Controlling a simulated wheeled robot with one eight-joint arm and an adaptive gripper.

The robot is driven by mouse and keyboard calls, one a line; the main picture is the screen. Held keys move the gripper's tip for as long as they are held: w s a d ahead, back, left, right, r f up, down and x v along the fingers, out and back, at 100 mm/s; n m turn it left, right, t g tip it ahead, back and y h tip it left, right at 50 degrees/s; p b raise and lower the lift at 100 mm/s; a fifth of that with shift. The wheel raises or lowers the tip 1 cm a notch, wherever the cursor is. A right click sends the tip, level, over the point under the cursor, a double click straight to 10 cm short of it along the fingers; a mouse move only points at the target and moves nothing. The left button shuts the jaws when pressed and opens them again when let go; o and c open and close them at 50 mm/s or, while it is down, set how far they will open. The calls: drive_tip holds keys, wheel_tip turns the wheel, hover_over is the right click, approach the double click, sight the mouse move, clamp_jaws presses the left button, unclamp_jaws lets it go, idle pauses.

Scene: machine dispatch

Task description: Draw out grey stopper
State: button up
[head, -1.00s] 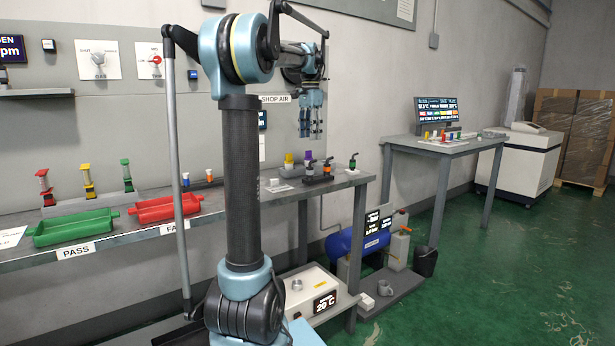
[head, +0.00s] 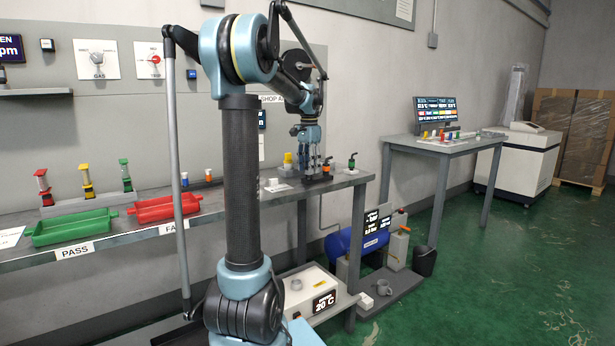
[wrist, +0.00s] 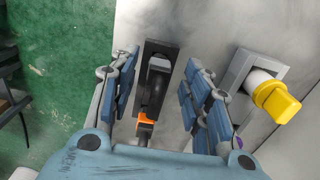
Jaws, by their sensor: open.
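My gripper (head: 316,172) is open and points down over the black holder at the bench's right part. In the wrist view my gripper (wrist: 160,95) has its fingers apart on both sides of a narrow black holder (wrist: 152,48). A dark piece with a grey top (wrist: 158,64) and an orange collar (wrist: 146,119) shows between them, apart from both fingers. I cannot tell for certain whether this is the grey stopper. In the head view my fingers partly hide the holder and an orange part (head: 326,168).
A yellow-capped piece on a grey block (wrist: 277,97) is close to the right finger. A green-collared piece (head: 351,161) stands to the right on the bench. Green (head: 75,228) and red (head: 163,208) trays lie to the left. Another table (head: 445,143) stands farther right.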

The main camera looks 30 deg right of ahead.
drive_tip(key=shift+f, duration=1.25)
drive_tip(key=shift+c, duration=0.5)
clamp_jaws()
wheel_tip(320, 180, up, 10)
drive_tip(key=shift+r, duration=0.1)
